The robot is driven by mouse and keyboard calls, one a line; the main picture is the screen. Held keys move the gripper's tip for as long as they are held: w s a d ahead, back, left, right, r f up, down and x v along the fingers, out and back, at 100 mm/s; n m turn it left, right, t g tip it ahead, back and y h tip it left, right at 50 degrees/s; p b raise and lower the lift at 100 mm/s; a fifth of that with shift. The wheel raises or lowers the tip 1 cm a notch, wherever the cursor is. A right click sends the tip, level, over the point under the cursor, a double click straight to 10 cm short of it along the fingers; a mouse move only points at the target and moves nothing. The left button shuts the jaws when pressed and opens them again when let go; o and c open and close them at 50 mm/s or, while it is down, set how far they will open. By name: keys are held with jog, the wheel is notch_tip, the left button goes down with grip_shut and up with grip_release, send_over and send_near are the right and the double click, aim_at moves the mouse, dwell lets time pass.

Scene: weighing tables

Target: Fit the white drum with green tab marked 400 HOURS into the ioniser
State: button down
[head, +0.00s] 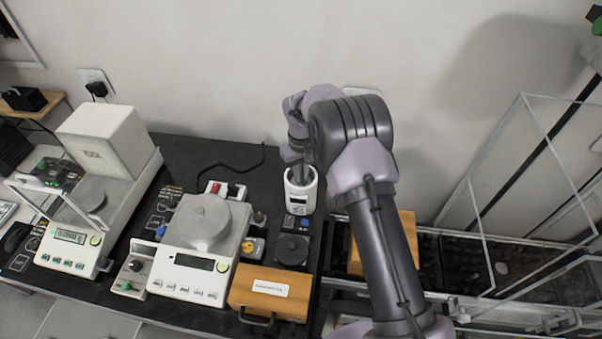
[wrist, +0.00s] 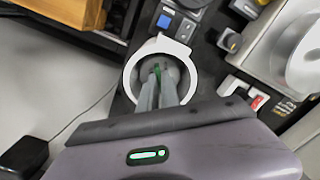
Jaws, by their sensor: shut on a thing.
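The ioniser is the white round open-topped housing (head: 301,190) standing upright on the black table, with a dark marking on its front. In the wrist view I look down into its white rim (wrist: 132,82). My gripper (wrist: 162,75) reaches down inside the rim, its fingers close together. In the head view my wrist hides part of the gripper.
A balance (head: 203,225) stands left of the ioniser, and a larger balance with a glass shield (head: 85,190) is further left. A wooden box (head: 272,291) lies at the front edge. A red-switched power strip (head: 226,190) is close by. Clear panels (head: 540,160) stand at right.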

jog(key=c, duration=1.5)
grip_release()
notch_tip(320, 180, up, 18)
jog(key=p, duration=0.2)
jog(key=shift+f+p, duration=0.15)
jog(key=shift+p, duration=0.25)
jog(key=s+d+r+m+t+b, duration=0.1)
jog(key=s+d+r+m+b, duration=0.15)
jog(key=s, duration=0.35)
jog(key=s+d+r+m+t+y+b, duration=0.1)
jog(key=s+d+r+b, duration=0.15)
jog(key=s+b, duration=0.2)
jog(key=s+d+r+m+t+b, duration=0.1)
jog(key=s+r+m+b, duration=0.15)
jog(key=s, duration=0.35)
jog(key=s+d+f+m+t+b, duration=0.1)
jog(key=s+f+m+b, duration=0.1)
jog(key=s, duration=0.7)
jog(key=s+d+f+m+t+y+b, duration=0.1)
jog(key=s+f+b, duration=0.3)
jog(key=s, duration=0.5)
jog(key=shift+s+d+f+m+t+b, duration=0.25)
jog(key=shift+f+m+t+b, duration=0.15)
jog(key=shift+f, duration=0.5)
